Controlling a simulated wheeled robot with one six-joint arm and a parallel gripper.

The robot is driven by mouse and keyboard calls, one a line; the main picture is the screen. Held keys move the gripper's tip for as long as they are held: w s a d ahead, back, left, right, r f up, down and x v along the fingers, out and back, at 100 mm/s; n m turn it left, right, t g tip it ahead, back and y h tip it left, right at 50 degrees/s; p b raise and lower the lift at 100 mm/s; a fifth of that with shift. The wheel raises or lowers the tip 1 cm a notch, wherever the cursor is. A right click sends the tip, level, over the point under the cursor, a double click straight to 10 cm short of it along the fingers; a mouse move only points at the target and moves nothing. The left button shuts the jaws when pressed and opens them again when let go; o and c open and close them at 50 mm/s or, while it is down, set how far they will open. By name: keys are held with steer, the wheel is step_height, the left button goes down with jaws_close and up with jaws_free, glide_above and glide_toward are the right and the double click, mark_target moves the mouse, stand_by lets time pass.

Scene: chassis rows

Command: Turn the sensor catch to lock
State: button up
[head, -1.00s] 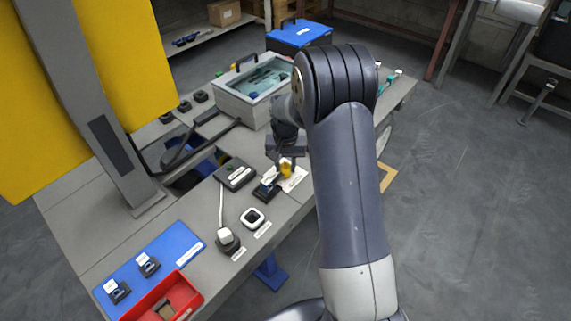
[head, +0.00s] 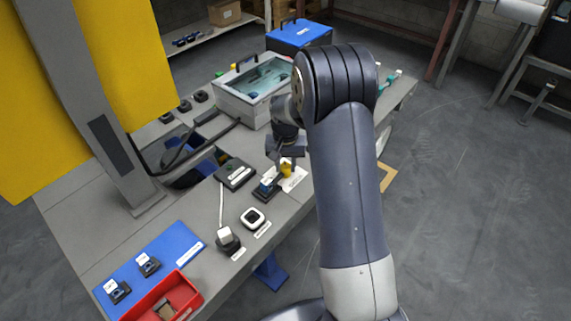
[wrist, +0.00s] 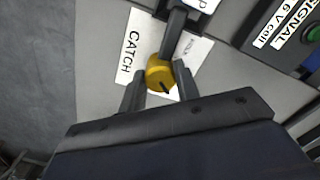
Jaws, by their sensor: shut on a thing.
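The sensor catch is a round yellow knob (wrist: 160,74) with a dark mark on its face, on a white card labelled CATCH (wrist: 133,52). It also shows in the head view (head: 286,170). My gripper (wrist: 159,86) has one finger on each side of the knob and is shut on it. In the head view my gripper (head: 286,164) points down over the card. A black holder with a blue and white part (head: 267,186) stands just left of the knob. A dark bar (wrist: 176,28) lies beyond the knob in the wrist view; I cannot tell what it belongs to.
A dark box with a label (head: 235,174) stands left of the holder. A white ring-like piece (head: 252,218) and a corded plug (head: 228,240) are nearer. A blue mat (head: 180,255), a red tray (head: 192,292) and a grey clear-lidded case (head: 240,106) are on the bench.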

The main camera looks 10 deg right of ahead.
mark_target(285, 166)
steer(key=o, duration=1)
steer(key=shift+c, duration=0.2)
step_height(285, 166, up, 11)
steer(key=p, duration=0.1)
steer(key=shift+f, duration=0.15)
step_height(285, 166, down, 11)
steer(key=shift+r+b, duration=0.1)
steer(key=shift+b, duration=0.4)
steer(key=shift+r, duration=0.1)
